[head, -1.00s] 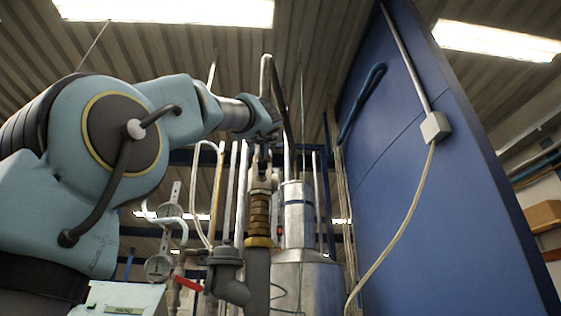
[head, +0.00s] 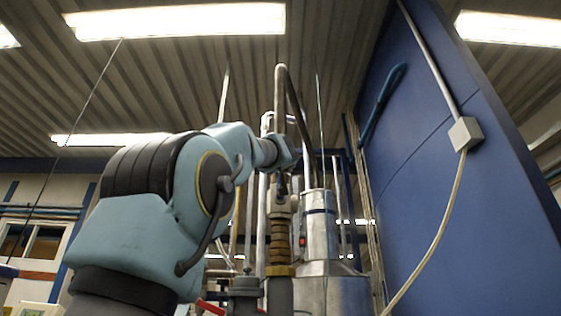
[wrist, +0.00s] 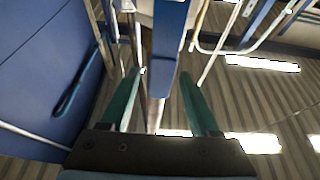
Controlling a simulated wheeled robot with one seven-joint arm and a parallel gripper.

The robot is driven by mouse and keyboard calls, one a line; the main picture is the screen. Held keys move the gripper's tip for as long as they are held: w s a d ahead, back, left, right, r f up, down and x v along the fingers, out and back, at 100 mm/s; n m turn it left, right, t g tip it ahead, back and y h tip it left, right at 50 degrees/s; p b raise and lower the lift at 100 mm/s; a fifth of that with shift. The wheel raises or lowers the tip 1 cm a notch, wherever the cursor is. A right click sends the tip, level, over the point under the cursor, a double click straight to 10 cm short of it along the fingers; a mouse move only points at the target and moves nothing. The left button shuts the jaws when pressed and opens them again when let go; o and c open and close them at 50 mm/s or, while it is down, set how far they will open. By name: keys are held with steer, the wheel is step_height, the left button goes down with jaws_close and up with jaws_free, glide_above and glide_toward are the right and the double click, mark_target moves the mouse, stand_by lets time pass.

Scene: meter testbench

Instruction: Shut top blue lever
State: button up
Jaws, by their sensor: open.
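A flat blue lever (wrist: 167,60) comes down from the top of the wrist view, its end between the two green fingers of my gripper (wrist: 160,76). The fingers are apart, with a gap on both sides of the lever; I cannot tell whether either touches it. In the head view my gripper (head: 287,152) is at the upper part of the pipework, just above a valve fitting on a brass-ringed pipe (head: 279,235). There the lever is mostly hidden or too small to make out clearly.
A large blue panel (head: 455,190) stands on the right, with a blue handle (head: 382,102) and a grey cable box (head: 465,134). A bent metal pipe (head: 281,90) rises close to my gripper. A metal tank (head: 330,290) stands beside the brass-ringed pipe.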

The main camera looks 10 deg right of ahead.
steer(key=shift+w, duration=0.2)
steer(key=shift+c, duration=0.4)
jaws_close()
stand_by(1.0)
